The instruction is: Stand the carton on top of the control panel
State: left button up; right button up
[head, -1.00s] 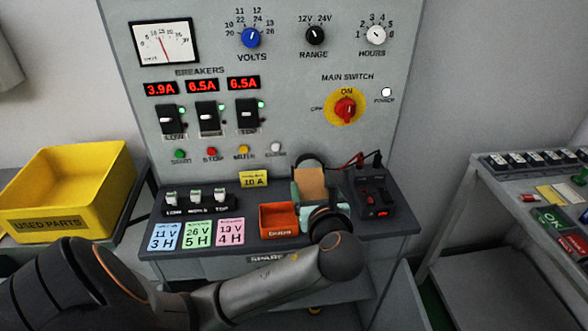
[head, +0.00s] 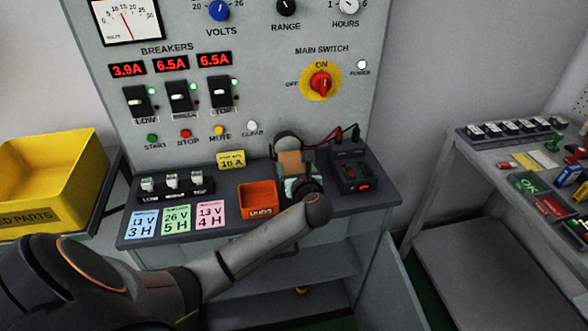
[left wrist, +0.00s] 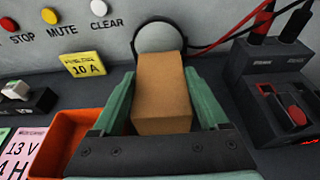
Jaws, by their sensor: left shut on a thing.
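The carton (head: 291,163) is a plain brown box. My left gripper (head: 301,180) is shut on it, just above the dark ledge of the control panel. In the left wrist view the carton (left wrist: 162,92) stands between the two green fingers (left wrist: 160,110). Whether its base touches the ledge is hidden. The control panel (head: 270,100) is an upright grey board with breakers, dials and a main switch. Its top edge is outside the head view. My right gripper is not in view.
A round dark-rimmed grey disc (left wrist: 160,37) is behind the carton. An orange bin (head: 257,198) is left of the gripper. A black box (head: 352,172) with red and black leads is on the right. A yellow used-parts bin (head: 50,180) is far left, and a side bench (head: 480,200) is right.

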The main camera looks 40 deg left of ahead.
pick_arm(q)
jog(key=shift+f, duration=0.15)
jog(key=shift+f, duration=0.15)
jog(key=o, duration=1.5)
